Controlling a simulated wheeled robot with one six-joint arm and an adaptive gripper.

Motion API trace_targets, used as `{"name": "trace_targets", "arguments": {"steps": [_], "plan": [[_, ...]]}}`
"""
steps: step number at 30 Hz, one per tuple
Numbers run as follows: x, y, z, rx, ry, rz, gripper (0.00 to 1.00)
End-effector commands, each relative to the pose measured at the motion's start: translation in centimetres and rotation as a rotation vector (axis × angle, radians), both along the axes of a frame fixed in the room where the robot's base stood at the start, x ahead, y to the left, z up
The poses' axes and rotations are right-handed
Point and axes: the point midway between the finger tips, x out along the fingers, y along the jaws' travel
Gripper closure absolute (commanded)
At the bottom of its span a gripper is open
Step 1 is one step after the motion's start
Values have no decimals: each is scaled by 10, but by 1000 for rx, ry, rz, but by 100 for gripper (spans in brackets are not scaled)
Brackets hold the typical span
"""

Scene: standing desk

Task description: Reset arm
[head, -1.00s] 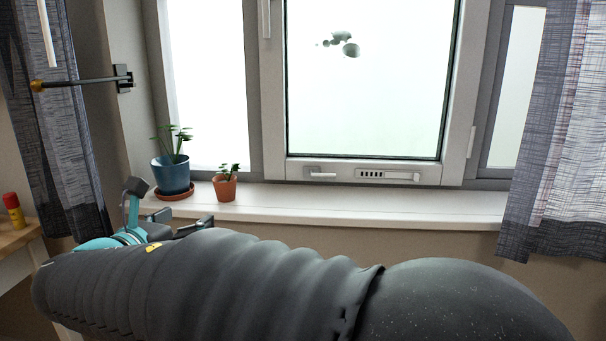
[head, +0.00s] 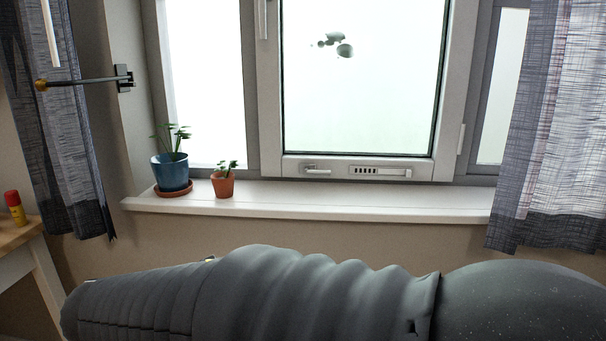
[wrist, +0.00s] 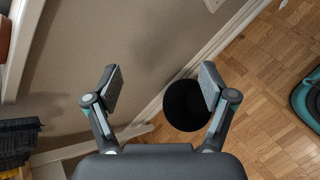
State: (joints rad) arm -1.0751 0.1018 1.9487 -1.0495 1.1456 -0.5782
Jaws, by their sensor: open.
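My gripper (wrist: 157,87) is open in the wrist view, its two fingers spread apart with nothing between them. It points down toward a wall and a parquet floor. In the head view my grey sleeved arm lies across the bottom, and the gripper itself is hidden there.
A black bin (wrist: 186,106) stands on the floor by the baseboard. A windowsill (head: 330,200) holds a blue pot (head: 172,173) and a small terracotta pot (head: 223,185). Curtains (head: 545,130) hang at both sides. A wooden table (head: 18,234) with a red-capped yellow bottle (head: 15,208) stands at left.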

Motion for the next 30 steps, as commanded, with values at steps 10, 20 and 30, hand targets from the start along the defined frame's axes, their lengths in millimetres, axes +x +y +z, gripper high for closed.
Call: {"name": "trace_targets", "arguments": {"steps": [10,20,30], "plan": [[-64,-149,-51,708,249,-786,17],[-116,-236,-56,1214,251,-1357,17],[-143,-311,-38,1497,47,-1580,17]]}}
